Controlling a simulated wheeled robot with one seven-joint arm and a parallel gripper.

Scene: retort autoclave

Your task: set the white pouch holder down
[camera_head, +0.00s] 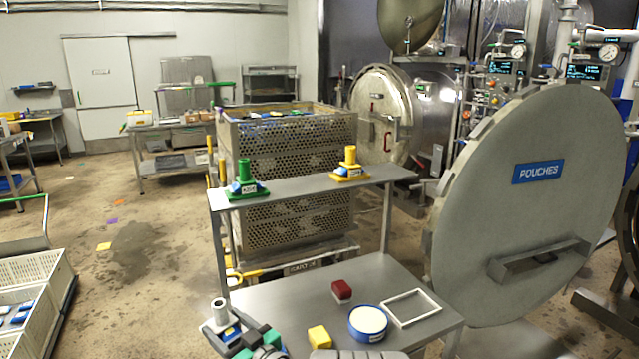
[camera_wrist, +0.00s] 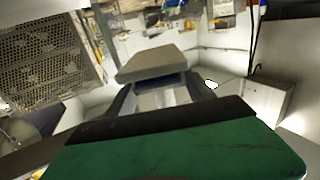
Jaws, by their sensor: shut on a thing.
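The white pouch holder (camera_head: 219,307) is at the lower left of the head view, with a pale upright post and a blue patch on its base. My gripper (camera_head: 240,331), with grey and green parts, is shut on it. The holder is by the left end of the lower steel table top (camera_head: 275,300); I cannot tell whether it touches the table. In the wrist view, my gripper's green part fills the foreground, and a pale grey block (camera_wrist: 157,65) shows beyond the dark fingers; its contact is unclear.
A red block (camera_head: 341,290), a yellow block (camera_head: 319,336), a round blue-rimmed tub (camera_head: 368,322) and an empty white frame (camera_head: 411,307) are on the lower top. A green holder (camera_head: 245,184) and a yellow holder (camera_head: 350,166) stand on the raised shelf (camera_head: 300,185).

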